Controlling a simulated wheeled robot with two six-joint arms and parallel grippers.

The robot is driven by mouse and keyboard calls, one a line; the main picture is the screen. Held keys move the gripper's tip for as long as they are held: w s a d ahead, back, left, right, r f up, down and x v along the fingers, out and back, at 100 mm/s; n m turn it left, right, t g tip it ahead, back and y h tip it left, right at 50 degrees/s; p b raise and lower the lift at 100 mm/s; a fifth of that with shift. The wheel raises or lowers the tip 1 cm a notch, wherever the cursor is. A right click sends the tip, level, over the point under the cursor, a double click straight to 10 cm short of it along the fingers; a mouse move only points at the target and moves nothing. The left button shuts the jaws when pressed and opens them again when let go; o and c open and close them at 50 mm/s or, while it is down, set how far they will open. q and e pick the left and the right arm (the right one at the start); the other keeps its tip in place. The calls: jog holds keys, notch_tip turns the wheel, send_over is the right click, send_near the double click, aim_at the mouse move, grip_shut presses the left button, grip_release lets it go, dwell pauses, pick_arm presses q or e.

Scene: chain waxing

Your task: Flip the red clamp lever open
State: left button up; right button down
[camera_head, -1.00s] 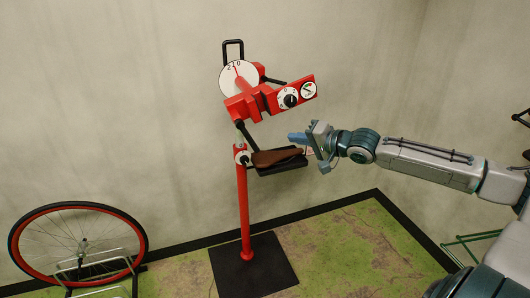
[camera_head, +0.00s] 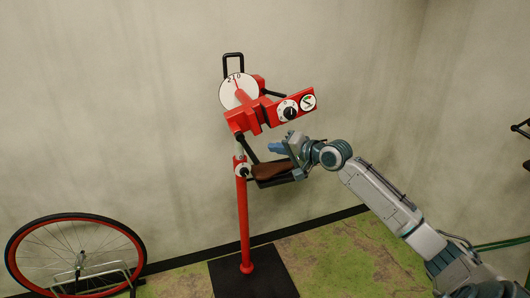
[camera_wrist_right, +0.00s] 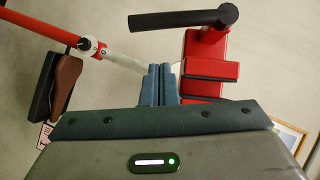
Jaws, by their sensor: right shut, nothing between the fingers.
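The red clamp head (camera_head: 250,118) sits on top of a red repair stand. In the right wrist view its red block (camera_wrist_right: 203,48) is at upper right, with dark jaw-like bars across it. A black lever with a rounded end (camera_wrist_right: 185,19) sticks out from the block to the left; I see no separate red lever. My right gripper (camera_head: 276,148) is shut and empty, just below and right of the clamp head. Its blue fingers (camera_wrist_right: 161,84) point toward the clamp, below the black lever and left of the block. Contact cannot be told. My left gripper is out of view.
The red post (camera_head: 243,220) stands on a black base plate (camera_head: 255,273). A brown saddle (camera_head: 271,172) on a black tray is close below my right gripper. A dial (camera_head: 238,90) and knob panel (camera_head: 290,108) crown the stand. A wheel (camera_head: 75,255) is at lower left.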

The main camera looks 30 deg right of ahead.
aim_at(249, 151)
jog(key=shift+w+a+f+p, duration=0.25)
jog(key=shift+a+f+p, duration=0.05)
jog(key=shift+a, duration=0.25)
jog(key=shift+w+a+f+p, duration=0.3)
jog(key=shift+a, duration=0.25)
jog(key=shift+w+a+f+p, duration=0.25)
jog(key=shift+a+f+p, duration=0.05)
jog(key=shift+a, duration=0.25)
jog(key=shift+f, duration=0.1)
jog(key=shift+a+f+m, duration=0.15)
jog(key=shift+m, duration=0.15)
